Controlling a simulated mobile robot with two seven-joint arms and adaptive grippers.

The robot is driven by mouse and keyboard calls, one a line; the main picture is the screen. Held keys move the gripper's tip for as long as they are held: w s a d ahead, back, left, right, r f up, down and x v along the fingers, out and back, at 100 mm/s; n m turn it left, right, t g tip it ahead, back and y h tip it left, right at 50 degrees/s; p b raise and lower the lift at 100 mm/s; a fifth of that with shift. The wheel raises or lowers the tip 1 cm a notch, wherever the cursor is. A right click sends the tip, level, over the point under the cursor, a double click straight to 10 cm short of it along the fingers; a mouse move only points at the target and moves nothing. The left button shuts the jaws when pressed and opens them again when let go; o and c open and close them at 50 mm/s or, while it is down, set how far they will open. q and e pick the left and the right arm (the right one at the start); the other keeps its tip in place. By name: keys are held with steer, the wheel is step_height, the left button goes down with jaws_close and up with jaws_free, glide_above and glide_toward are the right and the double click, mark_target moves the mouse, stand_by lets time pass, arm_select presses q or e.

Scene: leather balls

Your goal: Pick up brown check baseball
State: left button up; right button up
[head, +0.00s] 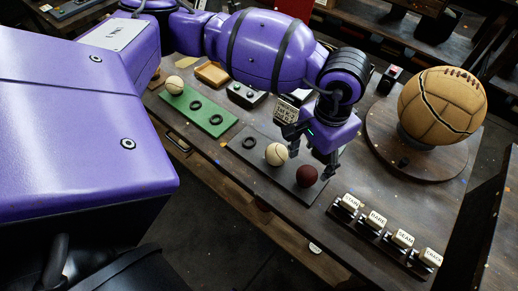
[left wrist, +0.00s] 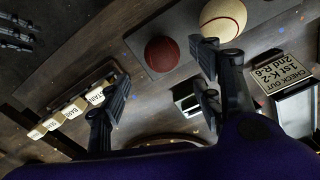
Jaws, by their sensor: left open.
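A dark reddish-brown ball (head: 307,175) sits on a dark tray (head: 250,161) on the workbench; no check pattern can be made out on it. A cream ball (head: 277,154) with stitching sits to its left on the same tray. In the left wrist view the brown ball (left wrist: 162,54) shows between the spread fingers, beyond their tips, and the cream ball (left wrist: 222,18) is at the top right. My left gripper (head: 309,150) is open and empty, close above the brown and cream balls. My right gripper is not in view.
A green tray (head: 218,122) with another cream ball (head: 174,85) lies at the left. A large tan ball (head: 440,107) stands on a round base at the right. Labelled blocks (head: 377,220) line the bench's front right. A sign (left wrist: 281,72) stands near the gripper.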

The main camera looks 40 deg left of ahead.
mark_target(310, 172)
arm_select(q)
steer(key=shift+a+m, duration=0.1)
steer(key=shift+m, duration=0.3)
steer(key=shift+s+f, duration=0.1)
steer(key=shift+f, duration=0.15)
step_height(310, 172, down, 6)
steer(key=shift+f+p, duration=0.25)
steer(key=shift+p, duration=0.3)
steer(key=shift+f, duration=0.45)
steer(key=shift+c, duration=0.2)
steer(key=shift+r, duration=0.1)
steer(key=c, duration=1.2)
steer(key=shift+r, duration=0.1)
